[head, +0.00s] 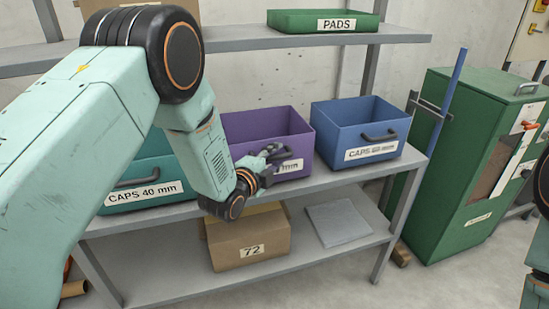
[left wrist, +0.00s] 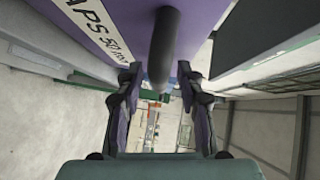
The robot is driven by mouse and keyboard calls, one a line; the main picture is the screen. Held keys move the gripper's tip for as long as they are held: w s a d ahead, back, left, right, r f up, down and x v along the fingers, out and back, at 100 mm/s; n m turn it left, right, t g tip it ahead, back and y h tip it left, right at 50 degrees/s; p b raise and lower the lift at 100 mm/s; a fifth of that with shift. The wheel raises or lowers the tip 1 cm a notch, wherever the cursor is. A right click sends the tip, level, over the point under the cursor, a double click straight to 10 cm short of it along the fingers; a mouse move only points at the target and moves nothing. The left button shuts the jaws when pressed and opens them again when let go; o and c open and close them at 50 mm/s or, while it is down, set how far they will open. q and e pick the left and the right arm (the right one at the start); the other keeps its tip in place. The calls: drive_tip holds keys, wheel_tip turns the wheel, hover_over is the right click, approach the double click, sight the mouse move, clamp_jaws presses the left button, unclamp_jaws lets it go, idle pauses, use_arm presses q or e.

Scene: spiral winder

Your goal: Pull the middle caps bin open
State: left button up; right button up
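The middle caps bin is the purple bin (head: 238,128) on the middle shelf, between the teal and blue bins. Its label is partly covered in the head view but reads as caps 50 mm in the left wrist view, where the purple front (left wrist: 120,15) fills the top. My left gripper (head: 273,158) is at the bin's front, over its handle. In the left wrist view the dark handle (left wrist: 163,48) lies between the two spread fingers (left wrist: 160,85), with gaps on both sides. My right gripper is not in view.
The teal CAPS 40 mm bin (head: 148,197) is left, partly behind my arm; the blue caps bin (head: 345,116) is right. A green PADS tray (head: 300,22) is above. A cardboard box marked 72 (head: 248,245) and a grey plate (head: 337,222) lie below. A green cabinet (head: 450,180) stands right.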

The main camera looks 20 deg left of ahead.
use_arm(q)
drive_tip(key=shift+w+d, duration=0.1)
drive_tip(key=shift+w, duration=0.05)
drive_tip(key=shift+d, duration=0.1)
drive_tip(key=shift+c, duration=0.9)
clamp_jaws()
drive_tip(key=shift+r, duration=0.1)
